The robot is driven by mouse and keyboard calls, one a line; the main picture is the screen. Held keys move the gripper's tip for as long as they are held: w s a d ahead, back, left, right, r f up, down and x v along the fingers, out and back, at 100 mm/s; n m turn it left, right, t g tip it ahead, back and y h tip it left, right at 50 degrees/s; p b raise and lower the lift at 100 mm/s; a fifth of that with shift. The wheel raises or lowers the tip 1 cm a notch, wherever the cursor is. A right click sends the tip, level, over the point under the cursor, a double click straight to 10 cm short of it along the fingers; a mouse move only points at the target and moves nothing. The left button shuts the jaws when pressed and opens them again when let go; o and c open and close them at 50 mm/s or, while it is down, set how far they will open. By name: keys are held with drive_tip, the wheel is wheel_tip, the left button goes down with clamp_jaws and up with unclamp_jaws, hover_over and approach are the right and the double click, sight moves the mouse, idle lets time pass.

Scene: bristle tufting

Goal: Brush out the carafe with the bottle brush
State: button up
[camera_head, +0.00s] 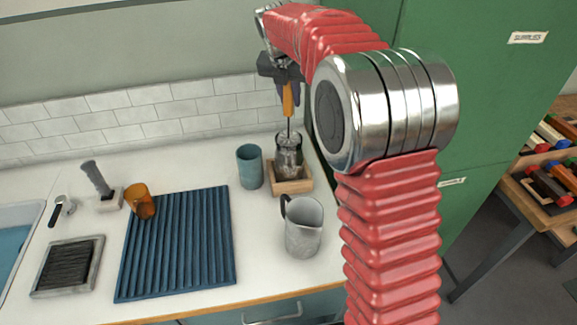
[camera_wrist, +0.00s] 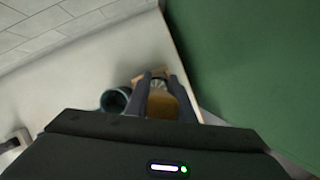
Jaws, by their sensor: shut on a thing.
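My gripper (camera_head: 285,88) is shut on the orange handle of the bottle brush (camera_head: 288,101) above the back right of the counter. The brush points down, its thin stem running toward the mouth of the glass carafe (camera_head: 289,158). The carafe stands in a square wooden holder (camera_head: 291,187). The brush's bristle end cannot be made out clearly; it appears to be at or inside the carafe. In the wrist view, the fingers (camera_wrist: 160,85) grip the brush handle (camera_wrist: 162,104), which hides most of the carafe below.
A teal cup (camera_head: 250,166) stands just left of the holder, and a grey pitcher (camera_head: 303,228) in front of it. A blue ribbed mat (camera_head: 178,245) and an amber mug (camera_head: 140,201) are further left. A green cabinet (camera_head: 480,110) rises close on the right.

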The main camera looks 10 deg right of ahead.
sight(287, 104)
drive_tip(key=shift+f, duration=1.6)
drive_tip(key=shift+s, duration=0.2)
drive_tip(key=shift+s, duration=0.3)
drive_tip(key=shift+s+a, duration=0.25)
drive_tip(key=shift+a, duration=0.2)
drive_tip(key=shift+r, duration=2.55)
drive_tip(key=shift+f, duration=0.1)
